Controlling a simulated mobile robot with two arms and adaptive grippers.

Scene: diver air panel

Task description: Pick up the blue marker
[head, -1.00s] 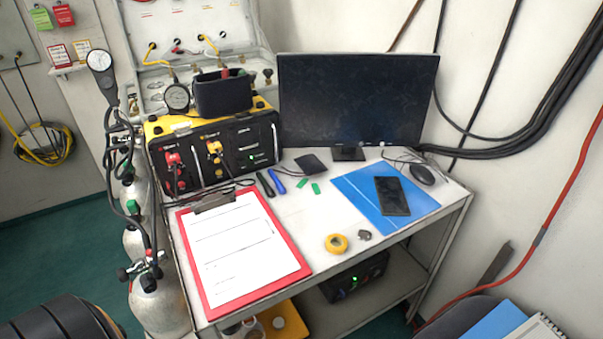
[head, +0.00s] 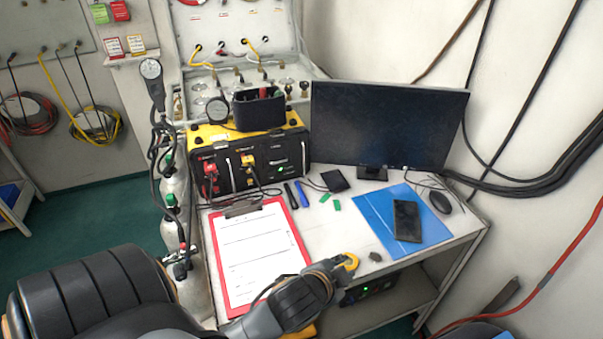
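The blue marker (head: 303,194) lies on the white table top, just right of a black marker (head: 291,196) and in front of the yellow and black air panel. My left gripper (head: 343,266) reaches in from the lower left over the front edge of the table. It is in front of and below the marker in the head view, well apart from it. Its fingers overlap the yellow tape roll (head: 352,262), and I cannot tell whether they touch it or how far they are open. My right gripper is not in view.
A red clipboard (head: 223,272) lies left of the gripper. A monitor (head: 388,125) stands behind. A phone (head: 407,221) lies on a blue folder (head: 373,207) at right, near a mouse (head: 440,202). Small green pieces (head: 336,205) lie beside the marker. Bare table top lies between marker and tape.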

